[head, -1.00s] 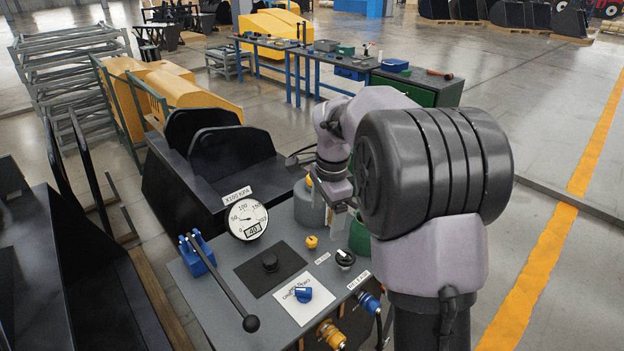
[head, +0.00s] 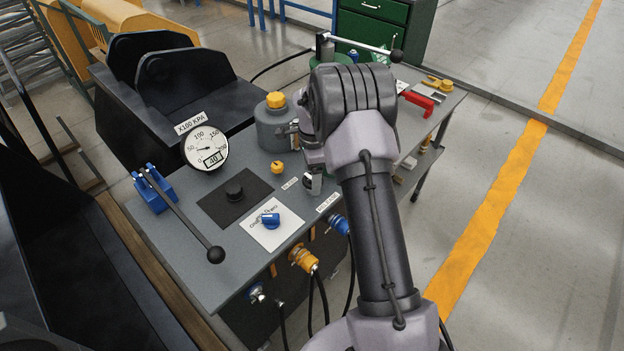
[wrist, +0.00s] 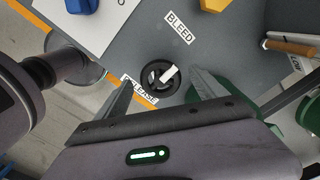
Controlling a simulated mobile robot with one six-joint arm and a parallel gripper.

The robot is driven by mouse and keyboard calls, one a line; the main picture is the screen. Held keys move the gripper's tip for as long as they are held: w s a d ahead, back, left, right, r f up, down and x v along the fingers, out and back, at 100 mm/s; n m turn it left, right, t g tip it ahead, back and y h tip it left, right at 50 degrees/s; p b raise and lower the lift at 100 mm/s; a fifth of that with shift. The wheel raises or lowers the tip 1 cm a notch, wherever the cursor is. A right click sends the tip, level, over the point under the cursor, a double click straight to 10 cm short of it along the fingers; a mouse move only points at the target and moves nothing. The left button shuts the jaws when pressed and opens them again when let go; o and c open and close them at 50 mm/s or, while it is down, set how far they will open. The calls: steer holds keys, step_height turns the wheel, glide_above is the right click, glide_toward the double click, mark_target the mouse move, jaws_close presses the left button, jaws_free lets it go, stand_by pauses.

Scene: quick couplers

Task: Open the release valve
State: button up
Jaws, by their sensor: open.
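The release valve is a round black knob (wrist: 155,82) with a white pointer bar, seen in the wrist view between the BLEED label (wrist: 180,28) and the RELEASE label (wrist: 139,89). In the head view the knob (head: 312,184) is partly hidden by my arm. My gripper (wrist: 163,80) is open, with one finger on each side of the knob in the picture. I cannot tell how far above the knob the fingers are, or whether they touch it. In the head view the fingers are mostly hidden behind my wrist.
A yellow knob (head: 277,168), a blue knob (head: 270,220) on a white plate and a pressure gauge (head: 205,149) stand nearby. A long black lever (head: 182,216) lies to the left. A grey canister (head: 276,126) stands behind. Blue and orange couplers (head: 303,258) line the front.

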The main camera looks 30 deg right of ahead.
steer(key=shift+f, duration=0.25)
steer(key=c, duration=1.4)
